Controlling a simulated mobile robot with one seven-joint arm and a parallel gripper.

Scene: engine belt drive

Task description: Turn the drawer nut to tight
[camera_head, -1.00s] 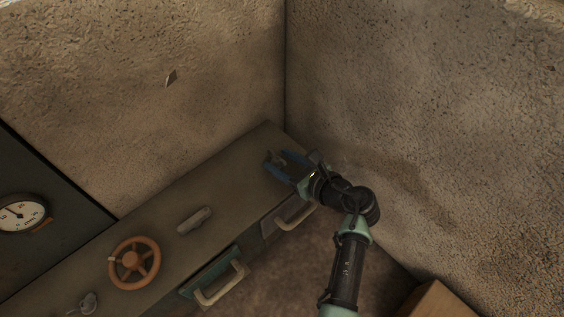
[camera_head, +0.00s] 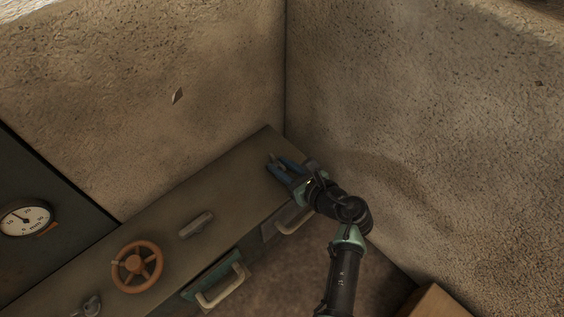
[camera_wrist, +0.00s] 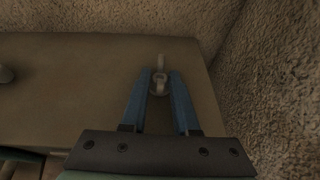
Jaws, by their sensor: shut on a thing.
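The drawer nut (camera_wrist: 160,82) is a small pale metal piece with an upright tab, on the top of the bench near its far right corner. In the wrist view it sits between the blue fingers of my gripper (camera_wrist: 160,76), which are shut on its sides near the tips. In the head view my gripper (camera_head: 276,166) lies low over the bench end, and the nut is small and partly hidden by the fingers. Any tight mark is too small to make out.
The bench top (camera_head: 240,178) carries an orange handwheel (camera_head: 137,266), a grey lever (camera_head: 195,225) and a small metal fitting (camera_head: 90,307). Drawers with pale handles (camera_head: 222,287) are on its front. A gauge (camera_head: 24,219) is at left. Rough walls close in behind and right.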

